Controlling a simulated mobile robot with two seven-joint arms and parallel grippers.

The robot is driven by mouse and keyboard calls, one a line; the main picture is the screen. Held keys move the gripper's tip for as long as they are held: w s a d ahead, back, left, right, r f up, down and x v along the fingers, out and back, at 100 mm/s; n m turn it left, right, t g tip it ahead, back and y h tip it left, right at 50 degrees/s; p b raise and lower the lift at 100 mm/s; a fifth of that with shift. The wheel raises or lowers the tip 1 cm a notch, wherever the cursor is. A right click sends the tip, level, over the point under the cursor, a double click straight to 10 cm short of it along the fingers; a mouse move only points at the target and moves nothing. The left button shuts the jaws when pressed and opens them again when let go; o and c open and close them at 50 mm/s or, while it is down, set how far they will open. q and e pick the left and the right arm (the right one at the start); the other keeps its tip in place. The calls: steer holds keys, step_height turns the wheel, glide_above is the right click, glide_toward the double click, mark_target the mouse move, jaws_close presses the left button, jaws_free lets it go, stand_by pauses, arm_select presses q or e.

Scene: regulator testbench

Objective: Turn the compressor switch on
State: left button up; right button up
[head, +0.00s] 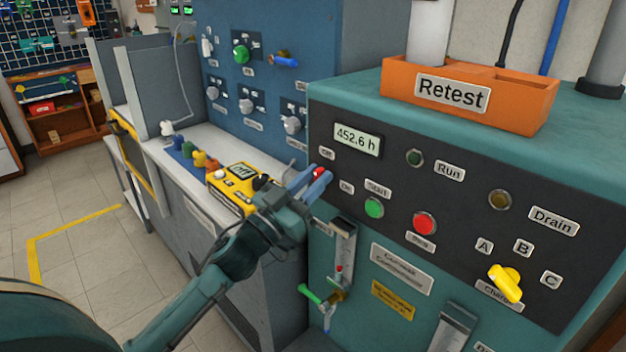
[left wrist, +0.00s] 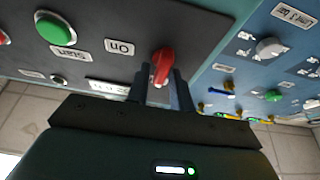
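The compressor switch is a small red knob (head: 319,172) at the left end of the dark control panel, between an "Off" label (head: 327,153) and an "On" label (head: 346,187). It shows larger in the left wrist view as a red knob (left wrist: 163,62), with an "On" label (left wrist: 119,47) beside it. My left gripper (head: 314,184) is at the knob, its two fingers on either side of it. In the left wrist view the fingers (left wrist: 162,88) stand apart, with a visible gap around the knob's lower part. My right gripper is not in view.
Close by are a green Start button (head: 374,208), a red button (head: 424,223), a dark Run lamp (head: 415,157) and a yellow selector (head: 506,282). A display (head: 357,139) reads 452.6 h. A yellow meter (head: 233,188) lies on the bench left of my gripper.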

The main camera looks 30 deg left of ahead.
arm_select(q)
jaws_close()
